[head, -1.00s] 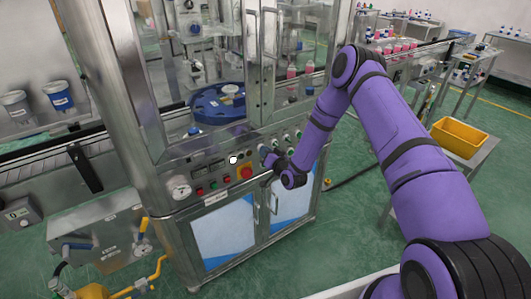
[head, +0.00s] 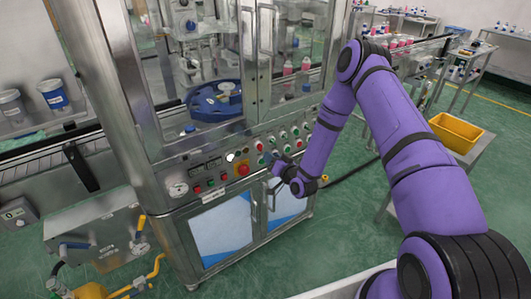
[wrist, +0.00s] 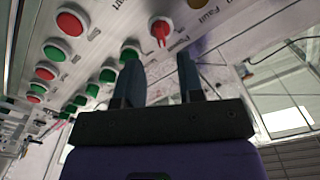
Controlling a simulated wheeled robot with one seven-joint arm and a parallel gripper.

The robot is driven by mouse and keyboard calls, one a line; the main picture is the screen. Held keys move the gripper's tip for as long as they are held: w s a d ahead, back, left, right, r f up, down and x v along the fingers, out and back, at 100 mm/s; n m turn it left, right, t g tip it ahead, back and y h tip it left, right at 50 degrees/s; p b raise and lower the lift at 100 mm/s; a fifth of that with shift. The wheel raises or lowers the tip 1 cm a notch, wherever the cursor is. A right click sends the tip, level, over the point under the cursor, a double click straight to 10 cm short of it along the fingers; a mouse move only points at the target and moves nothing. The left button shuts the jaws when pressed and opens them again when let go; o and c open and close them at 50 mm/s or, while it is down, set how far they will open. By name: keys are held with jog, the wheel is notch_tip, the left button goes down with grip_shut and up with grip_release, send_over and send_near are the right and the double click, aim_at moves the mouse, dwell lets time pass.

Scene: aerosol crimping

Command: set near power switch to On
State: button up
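The control panel (head: 215,170) is on the front of the steel machine. In the wrist view a red rotary switch (wrist: 160,30) with lettering that seems to read "Power" sits on the panel, beyond and above the fingertips. Its handle looks roughly upright in the picture; I cannot read its set position. In the head view I cannot pick this switch out near my gripper. My gripper (wrist: 160,77) is open and empty, its two dark fingers apart and pointing towards the panel. It also shows small in the head view (head: 272,166), close in front of the panel.
Red and green buttons (wrist: 70,22) line the panel beside the switch, with an orange Fault lamp (wrist: 197,4) near it. A red emergency button (head: 242,169) and a gauge (head: 178,190) are further left. Cabinet doors (head: 222,232) lie below. A yellow bin (head: 456,132) stands at the right.

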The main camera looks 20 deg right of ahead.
jog(key=shift+v, duration=2.15)
jog(key=w+d+r+n+g+h, duration=0.1)
jog(key=w+r+n+g, duration=0.25)
jog(key=r, duration=1.15)
jog(key=s+d+r+g+h, duration=0.15)
jog(key=s+r, duration=0.25)
jog(key=r, duration=0.4)
jog(key=s+d+r+g+h, duration=0.1)
jog(key=s+r+h, duration=0.15)
jog(key=r, duration=0.45)
jog(key=s+r+g+h, duration=0.1)
jog(key=s+r+g, duration=0.1)
jog(key=s+r, duration=0.5)
jog(key=s+r+g, duration=0.1)
jog(key=s+r, duration=0.3)
jog(key=s, duration=0.5)
jog(key=s+r+g, duration=0.1)
jog(key=s, duration=0.8)
jog(key=s+r+g, duration=0.2)
jog(key=s, duration=0.8)
jog(key=shift+s+r+m, duration=0.15)
jog(key=shift+r+m, duration=0.1)
jog(key=shift+m, duration=0.2)
